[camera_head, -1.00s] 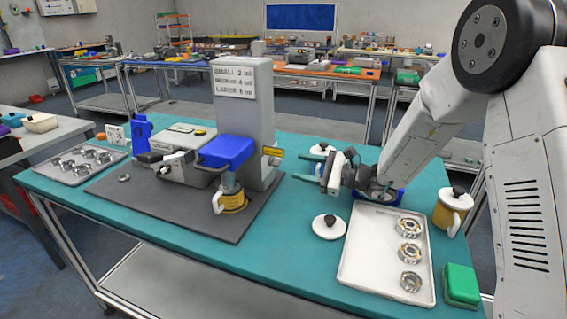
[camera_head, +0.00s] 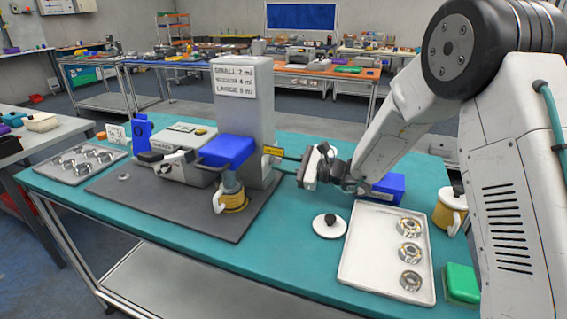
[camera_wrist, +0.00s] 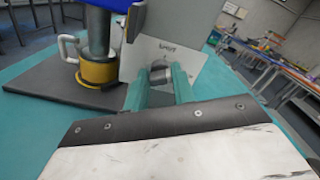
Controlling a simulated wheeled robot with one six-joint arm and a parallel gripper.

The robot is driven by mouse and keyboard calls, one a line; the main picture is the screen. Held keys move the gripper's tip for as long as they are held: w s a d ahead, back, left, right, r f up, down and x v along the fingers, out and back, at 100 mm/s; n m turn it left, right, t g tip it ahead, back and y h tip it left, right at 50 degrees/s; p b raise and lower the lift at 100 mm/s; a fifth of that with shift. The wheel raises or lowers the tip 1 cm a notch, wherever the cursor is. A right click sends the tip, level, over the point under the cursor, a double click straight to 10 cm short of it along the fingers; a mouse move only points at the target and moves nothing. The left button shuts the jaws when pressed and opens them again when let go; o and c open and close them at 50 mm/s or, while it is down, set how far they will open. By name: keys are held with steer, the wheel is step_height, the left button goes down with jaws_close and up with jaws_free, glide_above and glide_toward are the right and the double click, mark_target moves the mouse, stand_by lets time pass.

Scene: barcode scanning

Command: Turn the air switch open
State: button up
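The air switch is a small grey knob (camera_wrist: 159,70) on a pale plate (camera_wrist: 190,62) with small lettering, on the side of the grey machine (camera_head: 243,110). In the wrist view my gripper (camera_wrist: 162,78) points at it, with one teal finger on each side of the knob. The fingers are apart and no grip on the knob is visible. In the head view my gripper (camera_head: 287,166) reaches the machine's right side, near a yellow tag (camera_head: 273,151). The knob cannot be made out there.
A yellow cup (camera_head: 234,201) stands under the machine's blue head. A white lid (camera_head: 329,226), a white tray (camera_head: 350,272) with metal rings, a blue box (camera_head: 388,189), a yellow mug (camera_head: 449,212) and a green box (camera_head: 461,284) lie to the right.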

steer(key=shift+m, duration=2.9)
steer(key=o, duration=1)
steer(key=shift+w, duration=0.1)
steer(key=shift+d, duration=0.15)
steer(key=v, duration=0.7)
steer(key=shift+s+d+r, duration=0.1)
steer(key=shift+s+d, duration=0.1)
steer(key=shift+d, duration=0.05)
